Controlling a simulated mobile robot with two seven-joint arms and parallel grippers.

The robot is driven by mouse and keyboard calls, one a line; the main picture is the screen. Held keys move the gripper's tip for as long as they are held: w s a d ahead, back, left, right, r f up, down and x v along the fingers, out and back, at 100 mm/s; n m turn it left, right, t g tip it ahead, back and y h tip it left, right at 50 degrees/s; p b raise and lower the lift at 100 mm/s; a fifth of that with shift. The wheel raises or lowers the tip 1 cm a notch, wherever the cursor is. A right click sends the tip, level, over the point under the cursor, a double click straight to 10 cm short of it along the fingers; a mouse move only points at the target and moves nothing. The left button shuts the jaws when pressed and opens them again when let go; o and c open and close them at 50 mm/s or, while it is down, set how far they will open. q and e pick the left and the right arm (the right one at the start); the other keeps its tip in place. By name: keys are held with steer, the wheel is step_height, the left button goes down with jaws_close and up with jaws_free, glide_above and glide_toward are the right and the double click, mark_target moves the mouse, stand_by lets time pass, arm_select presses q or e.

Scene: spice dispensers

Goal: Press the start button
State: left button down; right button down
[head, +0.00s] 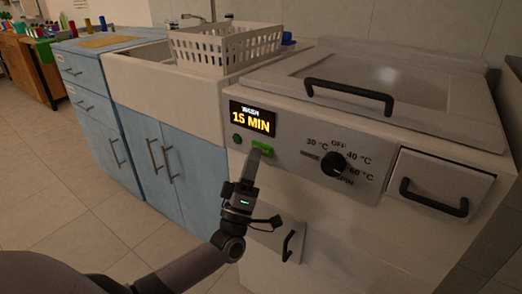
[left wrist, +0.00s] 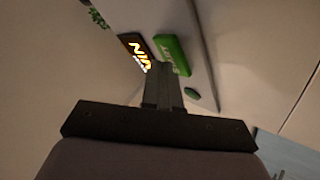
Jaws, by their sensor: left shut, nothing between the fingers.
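The washing machine (head: 300,185) has a front panel with a lit display (head: 251,119) reading "WASH 15 MIN". Below the display is a green start button (head: 263,147); it also shows in the left wrist view (left wrist: 173,54), with its lettering partly hidden. My left gripper (head: 257,153) is shut and empty, its fingertips at the start button. In the left wrist view the fingertips (left wrist: 163,70) overlap the button's lower end; I cannot tell if they touch it. My right gripper is not in view.
A small round green button (head: 237,138) sits left of the start button. A black dial (head: 334,164) with temperature marks is to the right. A black lid handle (head: 349,94) and a drawer handle (head: 434,198) stick out. A white basket (head: 226,47) stands by the sink.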

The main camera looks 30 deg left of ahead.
arm_select(q)
steer(key=shift+w, duration=0.2)
steer(key=shift+s, duration=0.1)
stand_by(0.4)
steer(key=shift+s+p, duration=0.4)
steer(key=shift+s, duration=0.3)
steer(key=shift+s+a+p, duration=0.15)
steer(key=shift+s+p, duration=0.45)
steer(key=shift+s, duration=0.65)
steer(key=shift+s+a+p, duration=0.1)
steer(key=shift+s+p, duration=0.5)
steer(key=shift+s, duration=0.65)
